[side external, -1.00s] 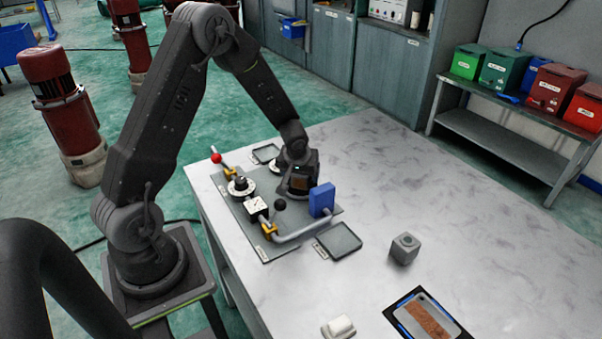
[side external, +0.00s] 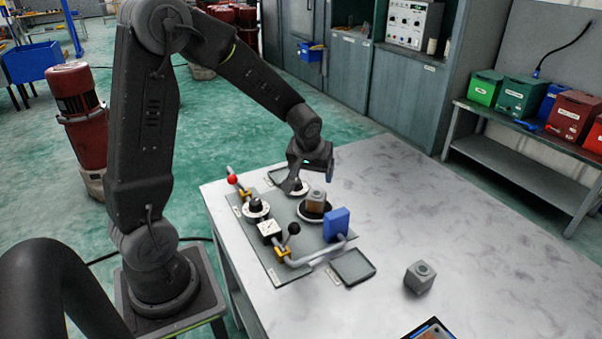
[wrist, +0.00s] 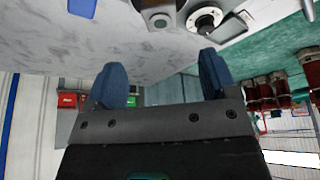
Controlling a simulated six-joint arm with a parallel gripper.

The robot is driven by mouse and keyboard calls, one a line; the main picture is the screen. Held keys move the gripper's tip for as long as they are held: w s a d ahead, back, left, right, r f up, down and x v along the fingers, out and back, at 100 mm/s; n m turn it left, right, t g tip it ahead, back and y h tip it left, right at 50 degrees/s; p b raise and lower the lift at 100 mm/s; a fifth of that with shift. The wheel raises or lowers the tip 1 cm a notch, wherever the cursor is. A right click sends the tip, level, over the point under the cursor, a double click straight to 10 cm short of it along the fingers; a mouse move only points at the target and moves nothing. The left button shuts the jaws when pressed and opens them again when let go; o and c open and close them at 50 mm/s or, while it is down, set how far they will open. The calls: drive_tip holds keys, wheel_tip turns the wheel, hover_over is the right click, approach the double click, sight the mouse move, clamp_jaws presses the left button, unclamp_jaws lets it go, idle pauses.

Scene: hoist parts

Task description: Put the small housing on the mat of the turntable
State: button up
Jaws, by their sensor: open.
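A small housing (side external: 316,201), with a grey top and a brownish side, stands upright on the dark round top of the turntable (side external: 313,213). In the wrist view the housing (wrist: 159,17) shows at the top edge, cut off by the frame. The mat is mostly hidden under the housing. My gripper (side external: 329,172) is above the turntable, clear of the housing. Its two blue fingers are apart with nothing between them in the wrist view (wrist: 162,80).
A larger grey housing (side external: 419,278) stands on the table at right. A blue block (side external: 336,225), a black-knobbed lever (side external: 293,229), a bent pipe (side external: 300,262) and a red-knobbed rod (side external: 232,179) surround the turntable. An empty tray (side external: 353,267) lies in front.

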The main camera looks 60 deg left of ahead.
drive_tip(key=s+d+r+m+t+h, duration=0.1)
drive_tip(key=s+d+r+m, duration=0.3)
drive_tip(key=s+d+r, duration=0.3)
drive_tip(key=s+d+r+m+t+h, duration=0.1)
drive_tip(key=s+d+r+m, duration=0.3)
drive_tip(key=s+d, duration=0.5)
wheel_tip(320, 180, up, 3)
drive_tip(key=shift+s+f+m+h, duration=0.15)
drive_tip(key=shift+s+m+h, duration=0.35)
drive_tip(key=shift+s, duration=0.6)
